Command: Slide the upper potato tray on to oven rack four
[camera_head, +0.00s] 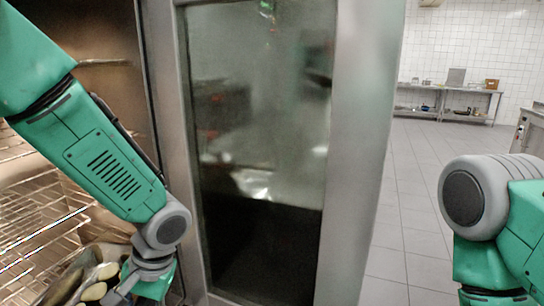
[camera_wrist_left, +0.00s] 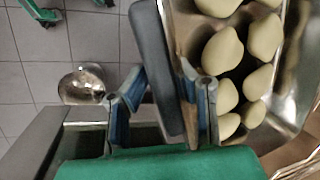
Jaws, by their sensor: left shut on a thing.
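A metal tray (camera_wrist_left: 293,100) holding several pale potatoes (camera_wrist_left: 222,50) fills the right side of the left wrist view. In the head view, potatoes (camera_head: 95,290) show at the lower left, beside my left gripper, whose fingertips are hidden there. In the wrist view my left gripper (camera_wrist_left: 165,100) has its blue fingers on either side of the tray's near edge and a dark grey bar, shut on the tray. The oven's wire racks (camera_head: 35,215) show at the left of the head view, partly behind my left arm. I cannot tell which rack is number four. My right gripper is out of view.
The oven door (camera_head: 365,150), with a large glass pane, stands open in the middle of the head view, close to my left arm. A shiny round metal thing (camera_wrist_left: 82,84) shows in the wrist view. Tiled floor (camera_head: 410,240) is clear right of the door; a worktable (camera_head: 450,88) stands far back.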

